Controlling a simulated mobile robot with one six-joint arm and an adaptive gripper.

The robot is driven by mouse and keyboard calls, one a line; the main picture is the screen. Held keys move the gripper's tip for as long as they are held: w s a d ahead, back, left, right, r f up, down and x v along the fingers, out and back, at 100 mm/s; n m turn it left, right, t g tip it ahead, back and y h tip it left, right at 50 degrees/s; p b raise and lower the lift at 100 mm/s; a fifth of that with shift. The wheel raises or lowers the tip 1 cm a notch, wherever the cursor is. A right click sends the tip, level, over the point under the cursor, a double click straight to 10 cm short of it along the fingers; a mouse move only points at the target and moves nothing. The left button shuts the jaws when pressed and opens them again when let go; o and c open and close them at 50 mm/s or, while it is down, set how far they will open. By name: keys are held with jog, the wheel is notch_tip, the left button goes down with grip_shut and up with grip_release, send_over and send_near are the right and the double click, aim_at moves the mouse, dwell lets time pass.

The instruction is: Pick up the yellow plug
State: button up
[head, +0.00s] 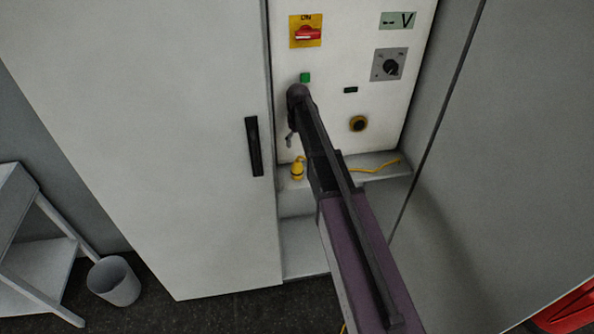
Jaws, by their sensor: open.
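The yellow plug (297,171) stands on a narrow grey ledge (285,184) at the foot of the white control panel. It has a dark band around its middle. My gripper (289,141) shows only as a small grey part below the dark end of my arm. It is open, above and slightly left of the plug in the picture, and appears apart from it. My arm hides most of the gripper and the part of the ledge right of the plug.
A yellow cable (375,166) lies on the ledge right of my arm. A tall cabinet door (170,130) stands left; a grey wall is right.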

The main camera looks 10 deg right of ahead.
aim_at(297, 161)
jog(key=shift+f+b, duration=4.2)
jog(key=shift+f, duration=0.05)
jog(key=shift+f, duration=0.15)
notch_tip(297, 161, down, 5)
jog(key=b, duration=0.5)
jog(key=shift+a, duration=0.15)
jog(key=c, duration=1.3)
jog(key=shift+r, duration=0.3)
notch_tip(297, 161, up, 4)
jog(key=p, duration=0.4)
jog(key=shift+f, duration=0.15)
jog(key=s+d, duration=0.1)
jog(key=s, duration=0.4)
jog(key=s+d, duration=0.1)
jog(key=s, duration=0.4)
jog(key=s+d+p, duration=0.1)
jog(key=s, duration=0.4)
jog(key=shift+s+r, duration=0.4)
